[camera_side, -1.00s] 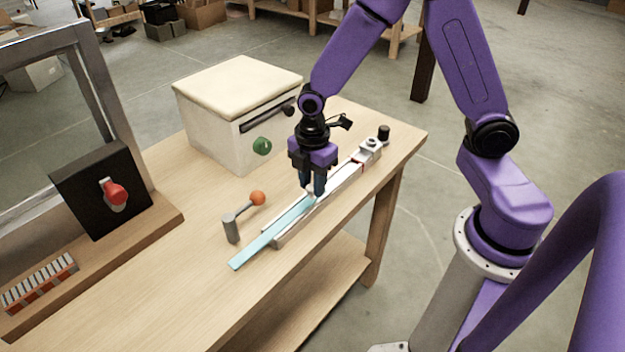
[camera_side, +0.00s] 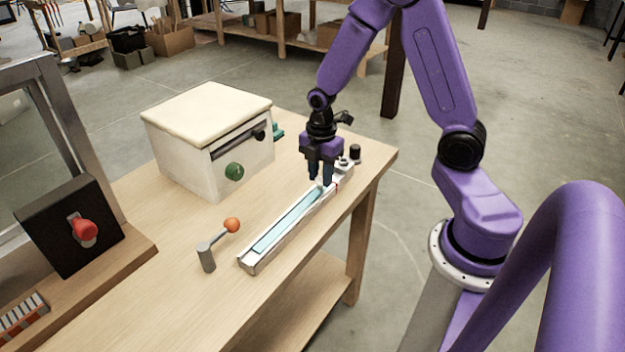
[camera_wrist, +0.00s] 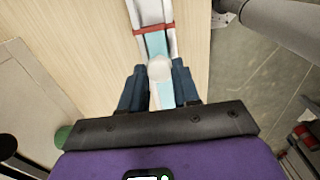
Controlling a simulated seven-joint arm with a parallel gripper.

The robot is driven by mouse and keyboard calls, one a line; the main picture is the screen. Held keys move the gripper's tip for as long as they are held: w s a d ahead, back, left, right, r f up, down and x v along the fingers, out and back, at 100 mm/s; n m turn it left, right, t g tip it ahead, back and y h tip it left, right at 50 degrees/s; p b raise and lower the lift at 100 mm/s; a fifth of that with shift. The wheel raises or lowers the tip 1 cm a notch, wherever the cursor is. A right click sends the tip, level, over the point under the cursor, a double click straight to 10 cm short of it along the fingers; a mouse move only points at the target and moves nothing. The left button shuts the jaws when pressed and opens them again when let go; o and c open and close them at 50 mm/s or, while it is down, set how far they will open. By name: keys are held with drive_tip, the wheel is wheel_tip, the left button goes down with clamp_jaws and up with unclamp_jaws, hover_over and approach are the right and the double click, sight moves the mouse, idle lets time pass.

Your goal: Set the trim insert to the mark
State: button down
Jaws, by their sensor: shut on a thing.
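The trim insert (camera_side: 285,222) is a flat light-blue strip lying lengthwise in a pale metal channel (camera_side: 246,264) on the table. Its near end lies inside the channel's near end. My gripper (camera_side: 321,182) points down near the channel's far end, shut on the insert's pale round knob (camera_wrist: 160,68). In the wrist view, the blue insert (camera_wrist: 156,45) reaches from the knob up to a red band (camera_wrist: 153,28) across the channel. The red mark shows small in the side view (camera_side: 337,186), just beyond my fingers. The fingers partly hide the insert's far part.
A white box with a cream lid (camera_side: 205,115) and green knob stands left of the channel. A lever with an orange ball (camera_side: 232,225) stands close to the channel's near left. A black panel with a red knob (camera_side: 84,229) is farther left. A small black cylinder (camera_side: 355,152) stands beyond the channel.

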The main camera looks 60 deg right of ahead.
drive_tip(key=c, duration=0.8)
unclamp_jaws()
drive_tip(key=shift+r, duration=0.15)
wheel_tip(320, 180, up, 17)
drive_tip(key=shift+r, duration=0.1)
drive_tip(key=s+a+f+m, duration=0.2)
drive_tip(key=s+a, duration=0.4)
drive_tip(key=s, duration=0.4)
drive_tip(key=s+a+f+m, duration=0.3)
drive_tip(key=s+a, duration=0.2)
drive_tip(key=s, duration=0.6)
drive_tip(key=shift+a, duration=0.35)
